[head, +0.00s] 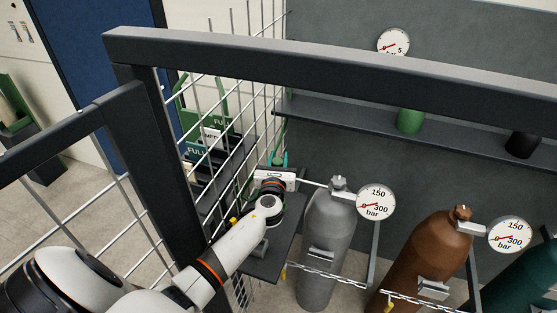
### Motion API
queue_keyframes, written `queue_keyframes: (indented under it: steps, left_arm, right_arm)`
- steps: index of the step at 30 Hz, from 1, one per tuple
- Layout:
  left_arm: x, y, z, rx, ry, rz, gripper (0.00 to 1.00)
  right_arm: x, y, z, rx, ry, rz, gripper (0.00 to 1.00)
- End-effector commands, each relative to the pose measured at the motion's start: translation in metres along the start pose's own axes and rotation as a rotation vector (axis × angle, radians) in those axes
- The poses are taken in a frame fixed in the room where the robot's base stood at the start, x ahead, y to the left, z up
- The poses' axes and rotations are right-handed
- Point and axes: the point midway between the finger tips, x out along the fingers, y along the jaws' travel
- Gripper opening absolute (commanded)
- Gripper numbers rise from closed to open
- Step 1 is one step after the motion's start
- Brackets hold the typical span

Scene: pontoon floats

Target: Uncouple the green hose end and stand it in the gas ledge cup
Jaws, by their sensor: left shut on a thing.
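My left gripper (278,172) reaches in from the lower left, past the dark frame post, to a spot left of the grey cylinder. It is shut on a small green piece, the green hose end (278,159), which shows just beyond the fingers. The gripper hides most of it, so I cannot tell whether it is still coupled. A green cup (410,121) stands on the gas ledge (350,119) along the back wall, to the right of and beyond the gripper. My right gripper is not in view.
A grey cylinder (325,230) and a brown cylinder (432,250) stand behind chains, each with a gauge. A dark green cylinder (520,278) is at the right edge. A black cup (522,144) sits farther right on the ledge. A dark frame bar (330,70) crosses above my arm.

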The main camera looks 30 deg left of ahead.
Motion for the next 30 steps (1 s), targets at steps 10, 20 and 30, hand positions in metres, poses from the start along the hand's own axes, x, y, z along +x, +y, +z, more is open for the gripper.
queue_keyframes:
  steps: [10, 20, 30]
  left_arm:
    - [0.000, 0.000, -0.016, -0.001, 0.002, 0.000, 0.05]
    - [0.000, 0.000, -0.029, 0.000, 0.003, 0.000, 0.05]
    - [0.000, 0.000, -0.042, 0.001, 0.002, 0.000, 0.05]
  right_arm:
    - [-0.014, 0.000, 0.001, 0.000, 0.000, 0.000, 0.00]
    - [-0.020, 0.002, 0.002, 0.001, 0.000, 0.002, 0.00]
    - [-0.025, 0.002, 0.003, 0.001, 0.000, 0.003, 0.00]
